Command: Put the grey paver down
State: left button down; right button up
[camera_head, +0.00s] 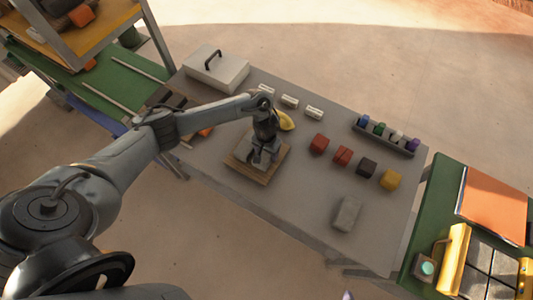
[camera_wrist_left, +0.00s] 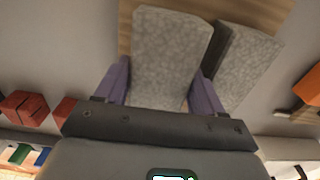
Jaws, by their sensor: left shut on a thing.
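My left gripper (camera_head: 264,160) is over the wooden board (camera_head: 243,172) on the grey table. In the left wrist view its purple fingers (camera_wrist_left: 165,88) are shut on a grey speckled paver (camera_wrist_left: 168,50). A second grey paver (camera_wrist_left: 243,65) lies close beside the held one, on its right in that view. The board (camera_wrist_left: 125,22) shows around both. I cannot tell whether the held paver touches the board. Another grey block (camera_head: 347,214) lies alone at the table's front right. A small purplish tip at the bottom edge of the head view may be my right gripper (camera_head: 347,296).
A yellow curved object (camera_head: 286,121) lies just behind the gripper. Red blocks (camera_head: 319,144), a dark block (camera_head: 366,167) and a yellow block (camera_head: 390,179) stand to the right.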

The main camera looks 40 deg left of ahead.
pick_arm(q)
jog(key=shift+w+f, duration=0.1)
jog(key=shift+f, duration=0.6)
jog(key=shift+f, duration=0.1)
jog(key=shift+c, duration=2)
grip_release()
jog(key=shift+f, duration=0.1)
